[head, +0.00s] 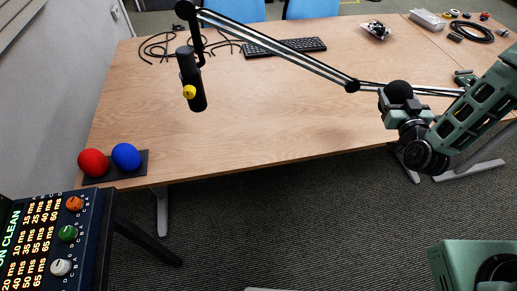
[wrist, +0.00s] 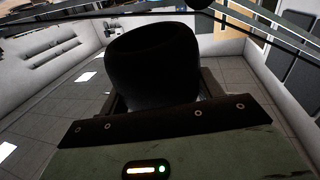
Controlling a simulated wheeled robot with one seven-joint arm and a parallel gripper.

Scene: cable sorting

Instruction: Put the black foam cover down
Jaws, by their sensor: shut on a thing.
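The black foam cover (head: 398,92) is a dark rounded cap, held upright at the end of my gripper (head: 400,104) in the head view. In the wrist view the foam cover (wrist: 150,62) fills the middle, rising above the gripper body, and its lower part sits between the jaws. My gripper (wrist: 155,100) is shut on it; the fingertips are mostly hidden. The cover appears over the right part of the wooden table (head: 280,120); its height above the table is hard to tell.
A microphone (head: 192,80) with a yellow spot hangs from a boom arm (head: 275,45) crossing above the table. Red (head: 93,162) and blue (head: 127,156) foam balls sit on a black stand at left. A keyboard (head: 285,47) and cables lie behind. The table's middle is clear.

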